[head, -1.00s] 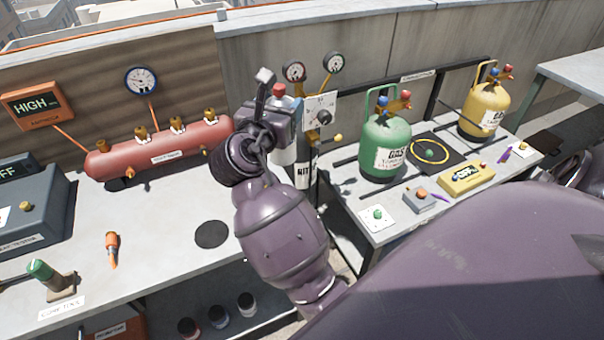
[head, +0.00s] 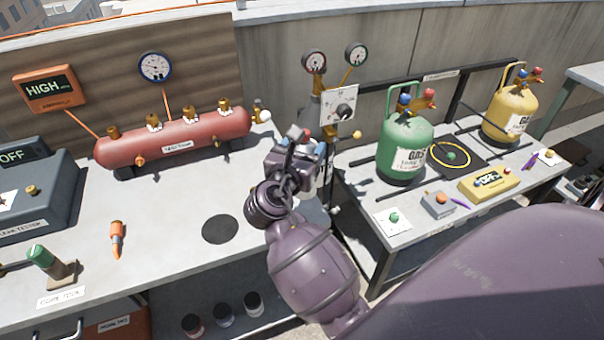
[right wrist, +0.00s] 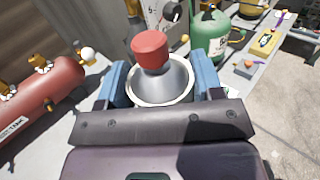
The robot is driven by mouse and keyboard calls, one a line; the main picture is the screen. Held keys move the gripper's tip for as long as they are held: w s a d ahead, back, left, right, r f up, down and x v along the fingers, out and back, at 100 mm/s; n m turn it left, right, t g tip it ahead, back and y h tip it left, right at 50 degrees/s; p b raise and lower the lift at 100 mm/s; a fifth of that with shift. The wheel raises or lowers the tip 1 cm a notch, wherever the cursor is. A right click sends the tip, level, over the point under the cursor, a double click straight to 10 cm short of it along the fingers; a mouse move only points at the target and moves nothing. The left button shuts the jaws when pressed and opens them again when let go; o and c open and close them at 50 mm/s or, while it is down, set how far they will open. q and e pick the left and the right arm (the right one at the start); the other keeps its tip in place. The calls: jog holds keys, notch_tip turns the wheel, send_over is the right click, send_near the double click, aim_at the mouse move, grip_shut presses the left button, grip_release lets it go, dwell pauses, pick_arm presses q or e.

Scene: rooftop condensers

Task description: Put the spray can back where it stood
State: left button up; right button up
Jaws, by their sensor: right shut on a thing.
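The spray can (right wrist: 163,75) has a red cap and a grey domed top with a pale rim. In the right wrist view it sits between the blue finger pads of my right gripper (right wrist: 161,88), which is shut on it. In the head view my right gripper (head: 308,158) is over the right end of the left bench and hides most of the can. I cannot tell whether the can's base touches anything. A flat dark disc (head: 220,229) lies bare on the bench, left of the gripper. My left gripper is not in view.
A red manifold (head: 175,143) with brass valves stands at the back. A gauge post with a white panel (head: 339,104) is close behind my right gripper. A green cylinder (head: 404,148) stands on the right table. An orange-handled tool (head: 117,238) lies on the left bench (head: 165,215).

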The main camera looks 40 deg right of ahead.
notch_tip(320, 180, down, 6)
jog(key=shift+b, duration=0.85)
jog(key=shift+f, duration=0.35)
